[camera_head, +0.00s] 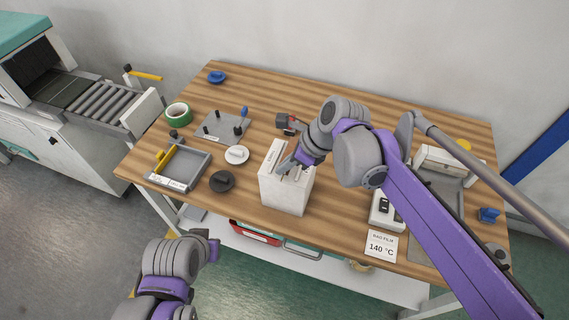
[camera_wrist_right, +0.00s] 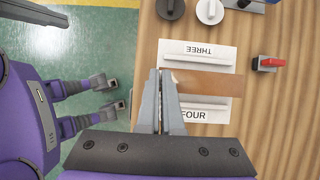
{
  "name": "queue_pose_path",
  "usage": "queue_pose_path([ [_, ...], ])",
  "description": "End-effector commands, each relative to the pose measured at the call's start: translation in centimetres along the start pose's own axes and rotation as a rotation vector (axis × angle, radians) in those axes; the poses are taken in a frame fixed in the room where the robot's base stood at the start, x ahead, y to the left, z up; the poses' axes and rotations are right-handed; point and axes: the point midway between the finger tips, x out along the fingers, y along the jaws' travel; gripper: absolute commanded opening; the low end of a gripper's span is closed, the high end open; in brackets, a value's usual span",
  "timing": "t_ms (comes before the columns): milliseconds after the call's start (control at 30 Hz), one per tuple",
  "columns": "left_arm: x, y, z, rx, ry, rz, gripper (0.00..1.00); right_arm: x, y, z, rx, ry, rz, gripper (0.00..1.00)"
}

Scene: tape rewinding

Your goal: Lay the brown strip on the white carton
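The white carton (camera_head: 287,194) stands near the front edge of the table. In the right wrist view its top shows two white flaps, marked THREE (camera_wrist_right: 198,52) and FOUR (camera_wrist_right: 205,114). The brown strip (camera_wrist_right: 210,83) runs from my right fingertips along the gap between the flaps and reaches past their far edge. I cannot tell whether it touches the carton along its length. My right gripper (camera_wrist_right: 160,82) has its fingers close together on the strip's near end, over the carton top (camera_head: 285,168). My left gripper (camera_head: 212,247) is off the table's front, away from the carton; its fingers are unclear.
A green tape roll (camera_head: 178,113), a grey tray (camera_head: 190,170), a white disc (camera_head: 236,155) and a dark disc (camera_head: 222,181) lie left of the carton. A red-tipped device (camera_head: 285,122) stands behind it. A 140 °C sign (camera_head: 381,246) stands at front right.

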Motion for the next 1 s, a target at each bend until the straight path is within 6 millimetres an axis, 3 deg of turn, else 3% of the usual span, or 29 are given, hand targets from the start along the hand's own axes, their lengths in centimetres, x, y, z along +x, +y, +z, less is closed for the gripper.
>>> queue_pose_path([
  [1000, 0.9, 0.0, 0.9, 0.0, -0.007, 0.0, 0.0, 1.4, -0.1, -0.8, 0.0, 0.0, 0.0, 0.0],
])
